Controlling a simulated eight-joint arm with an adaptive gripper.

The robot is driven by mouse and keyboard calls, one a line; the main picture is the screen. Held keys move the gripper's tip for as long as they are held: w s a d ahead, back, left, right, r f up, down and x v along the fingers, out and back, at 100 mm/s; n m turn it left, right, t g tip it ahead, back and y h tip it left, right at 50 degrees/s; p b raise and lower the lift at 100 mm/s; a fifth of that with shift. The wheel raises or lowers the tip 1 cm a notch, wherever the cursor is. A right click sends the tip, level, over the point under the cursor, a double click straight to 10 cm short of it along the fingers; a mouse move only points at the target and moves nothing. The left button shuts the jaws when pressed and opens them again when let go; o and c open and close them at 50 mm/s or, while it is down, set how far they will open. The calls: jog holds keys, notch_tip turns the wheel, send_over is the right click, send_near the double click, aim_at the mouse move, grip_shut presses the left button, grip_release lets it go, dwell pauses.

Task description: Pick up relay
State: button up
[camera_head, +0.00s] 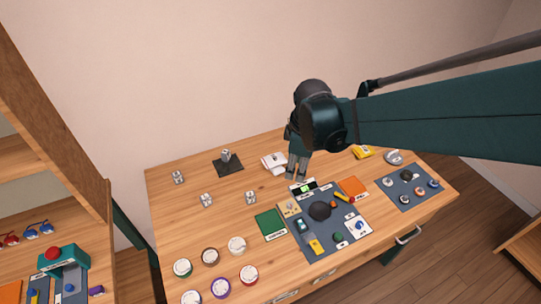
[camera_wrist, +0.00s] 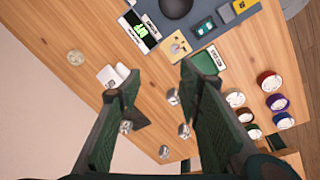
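In the wrist view some show between my fingers, such as an upper block (camera_wrist: 173,97) and a lower one (camera_wrist: 184,131). My gripper (camera_head: 298,174) points down near the back of the table, right of these blocks. In the wrist view my gripper (camera_wrist: 157,74) is open with nothing between its fingertips.
A white item (camera_head: 274,162) lies just left of my gripper. A dark mat (camera_head: 325,248) with several parts is in front of it. A green booklet (camera_head: 270,224) and several round dials (camera_head: 237,246) lie front left. Another mat (camera_head: 400,200) is at right.

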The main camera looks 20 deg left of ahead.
aim_at(250, 194)
jog(key=s+a+f+n, duration=0.1)
jog(key=a+f+n, duration=0.1)
jog(key=a+f, duration=0.2)
jog(key=s+a+f+n+g, duration=0.1)
jog(key=a+f+n, duration=0.1)
jog(key=a+f, duration=0.2)
jog(key=s+a+f+n, duration=0.1)
jog(key=a+f+n, duration=0.1)
jog(key=a+f, duration=0.2)
jog(key=shift+a+f+n+h, duration=0.1)
jog(key=shift+a+n+h, duration=0.1)
jog(key=shift+a, duration=0.7)
jog(key=shift+a+f+n+h, duration=0.1)
jog(key=shift+a+n+h, duration=0.1)
jog(key=shift+a, duration=0.65)
jog(key=shift+s+a+f+g, duration=0.2)
jog(key=shift+a+f+g, duration=0.1)
jog(key=shift+a+f, duration=0.1)
jog(key=shift+f, duration=0.1)
jog(key=shift+f+b, duration=0.4)
jog(key=shift+f, duration=0.8)
jog(key=shift+w+f+b, duration=0.1)
jog(key=shift+f+b, duration=0.3)
jog(key=shift+f, duration=2.2)
jog(key=c, duration=1)
